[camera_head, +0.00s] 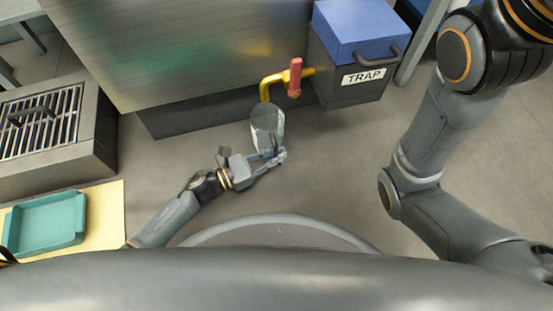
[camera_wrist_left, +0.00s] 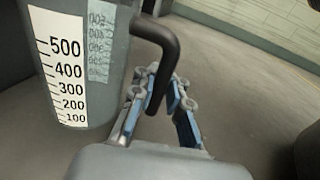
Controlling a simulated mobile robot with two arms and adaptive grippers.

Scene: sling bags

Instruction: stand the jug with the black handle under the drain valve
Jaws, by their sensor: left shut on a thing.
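The jug (camera_head: 267,122) is grey and translucent, and stands below the mouth of the yellow drain valve (camera_head: 271,82), which has a red lever. In the left wrist view the jug (camera_wrist_left: 112,95) shows a white scale with black numbers and a black handle (camera_wrist_left: 158,58). My left gripper (camera_head: 276,156) is at the near side of the jug. In the left wrist view its fingers (camera_wrist_left: 160,95) are shut on the black handle. The jug looks upright, at or close to the floor; I cannot tell if it touches. My right gripper is not in view.
A grey box labelled TRAP with a blue lid (camera_head: 355,55) is right of the valve. A large metal tank (camera_head: 180,50) stands behind. Floor to the right is clear.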

